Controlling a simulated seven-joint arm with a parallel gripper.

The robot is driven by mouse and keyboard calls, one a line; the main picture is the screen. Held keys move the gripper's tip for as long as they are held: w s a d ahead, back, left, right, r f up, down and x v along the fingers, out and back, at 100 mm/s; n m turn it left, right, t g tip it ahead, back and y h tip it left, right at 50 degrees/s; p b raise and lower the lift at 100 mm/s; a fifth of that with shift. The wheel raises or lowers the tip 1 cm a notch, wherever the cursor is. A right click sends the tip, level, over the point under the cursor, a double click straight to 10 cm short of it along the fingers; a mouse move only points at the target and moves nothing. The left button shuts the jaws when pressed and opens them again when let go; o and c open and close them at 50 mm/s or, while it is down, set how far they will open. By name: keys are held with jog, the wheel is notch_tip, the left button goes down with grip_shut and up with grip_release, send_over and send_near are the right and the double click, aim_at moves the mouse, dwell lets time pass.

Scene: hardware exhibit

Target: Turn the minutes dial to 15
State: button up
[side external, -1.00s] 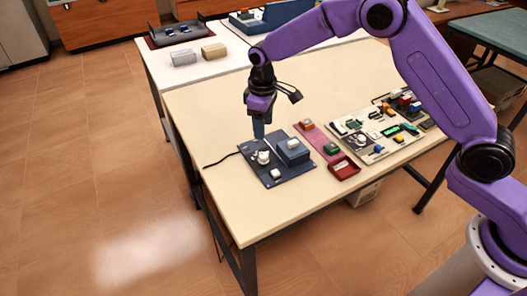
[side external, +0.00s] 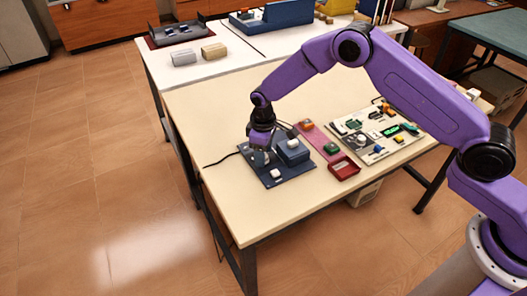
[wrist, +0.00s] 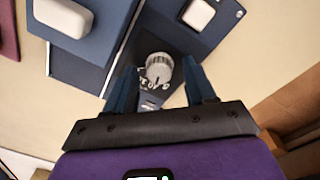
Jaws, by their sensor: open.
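The minutes dial appears to be the grey-white ridged knob (wrist: 159,68) on the dark blue panel (wrist: 174,40); lettering beside it is only partly readable. In the wrist view my gripper (wrist: 160,76) is open, with one blue finger on each side of the knob. I cannot tell whether either finger touches it. In the side view my gripper (side external: 261,155) points down low over the panel (side external: 267,180) and mostly hides the knob. The knob's current setting is not readable.
A raised blue box (side external: 293,153) with a white button stands right beside my gripper. A white block (side external: 275,174) sits at the panel's front. A red tray (side external: 344,169) and a pale board of parts (side external: 361,146) lie to the right. The table's left front is clear.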

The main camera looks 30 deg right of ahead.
grip_shut()
jog(key=shift+m, duration=2.9)
grip_release()
jog(key=shift+r, duration=0.1)
